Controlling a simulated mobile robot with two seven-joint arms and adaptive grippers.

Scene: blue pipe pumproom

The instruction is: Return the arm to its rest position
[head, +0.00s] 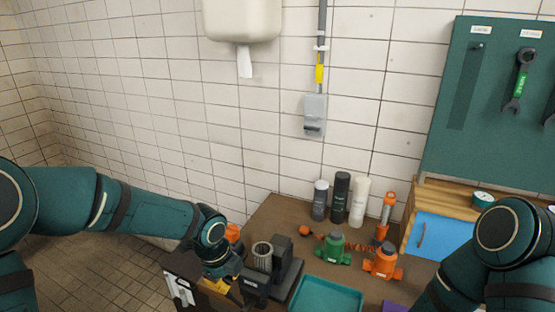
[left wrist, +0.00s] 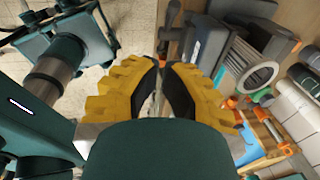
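My left arm reaches in from the left in the head view. Its gripper (head: 222,284) is low over the left end of the brown workbench (head: 262,218), just left of the dark vise-like device (head: 285,268). In the left wrist view the yellow fingers (left wrist: 161,66) have their tips almost together, with only a narrow gap and nothing visible held. My right arm (head: 510,235) shows bent at the lower right of the head view. Its gripper is out of frame.
On the bench stand a green valve body (head: 333,247), an orange one (head: 383,262), several bottles (head: 340,197), a teal tray (head: 326,297) and a blue mat (head: 440,232). A tool board (head: 465,130) hangs at right. Open tiled floor (head: 85,260) lies left of the bench.

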